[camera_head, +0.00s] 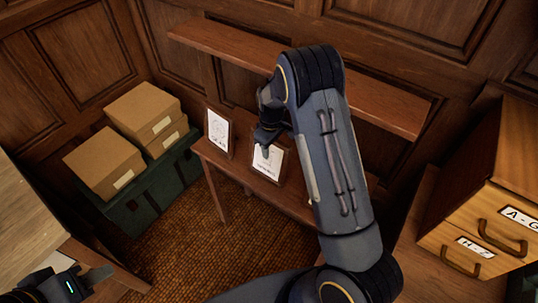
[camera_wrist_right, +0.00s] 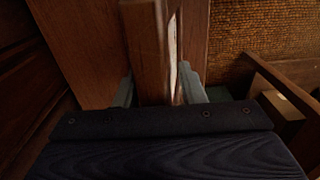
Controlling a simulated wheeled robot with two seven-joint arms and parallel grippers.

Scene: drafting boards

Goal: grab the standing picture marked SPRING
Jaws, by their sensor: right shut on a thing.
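Two framed pictures stand on a small wooden table (camera_head: 240,173) in the head view. The left picture (camera_head: 218,132) shows a line drawing and stands free. The right picture (camera_head: 268,162) has marks low on its white sheet, too small to read, so I cannot tell which is SPRING. My right gripper (camera_head: 265,138) is at the top of the right picture. In the right wrist view, its fingers (camera_wrist_right: 157,92) lie on either side of the picture's brown frame (camera_wrist_right: 148,45), shut on it. My left gripper (camera_head: 92,279) is low at the left, away from the pictures, partly cut off.
A wooden shelf (camera_head: 235,43) runs along the wall above the table. Cardboard boxes (camera_head: 103,163) rest on a green chest (camera_head: 150,200) at left. A wooden drawer cabinet (camera_head: 490,215) stands at right. A pale tabletop (camera_head: 25,225) is at the left edge.

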